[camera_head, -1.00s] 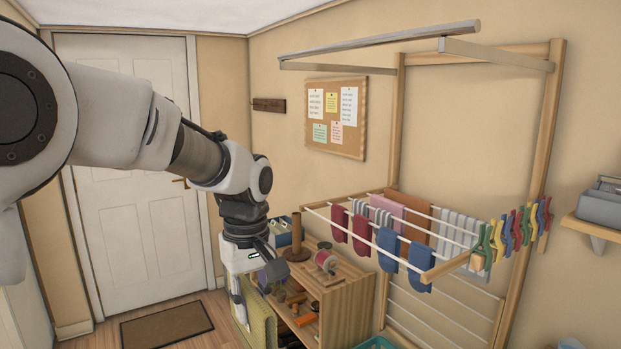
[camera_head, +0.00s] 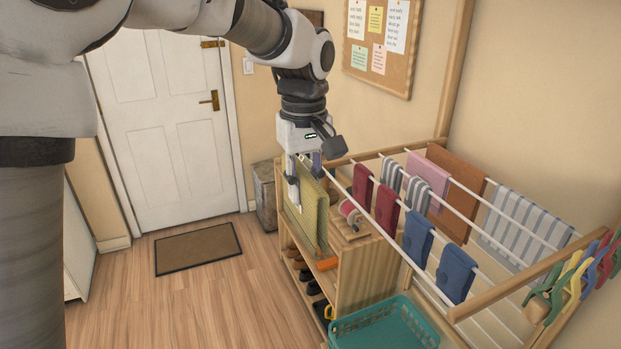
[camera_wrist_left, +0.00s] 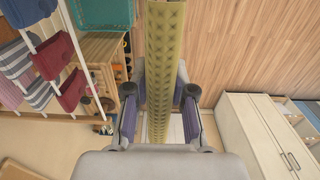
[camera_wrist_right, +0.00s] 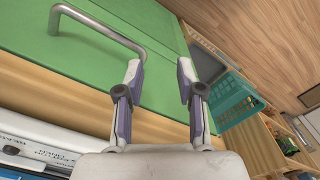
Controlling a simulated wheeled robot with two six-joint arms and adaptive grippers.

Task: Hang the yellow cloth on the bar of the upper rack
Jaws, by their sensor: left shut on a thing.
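The yellow cloth (camera_head: 309,215) hangs down from my left gripper (camera_head: 306,172), in front of the wooden shelf unit in the head view. In the left wrist view the cloth (camera_wrist_left: 165,60) runs as a long strip between the two fingers of the gripper (camera_wrist_left: 161,78), which is shut on it. My right gripper (camera_wrist_right: 160,70) is open and empty in the right wrist view, in front of a green panel (camera_wrist_right: 90,45) with a metal handle (camera_wrist_right: 105,32).
A wooden shelf unit (camera_head: 362,275) and teal basket (camera_head: 385,325) stand below. Open floor (camera_head: 180,305) lies left, with a doormat (camera_head: 198,248).

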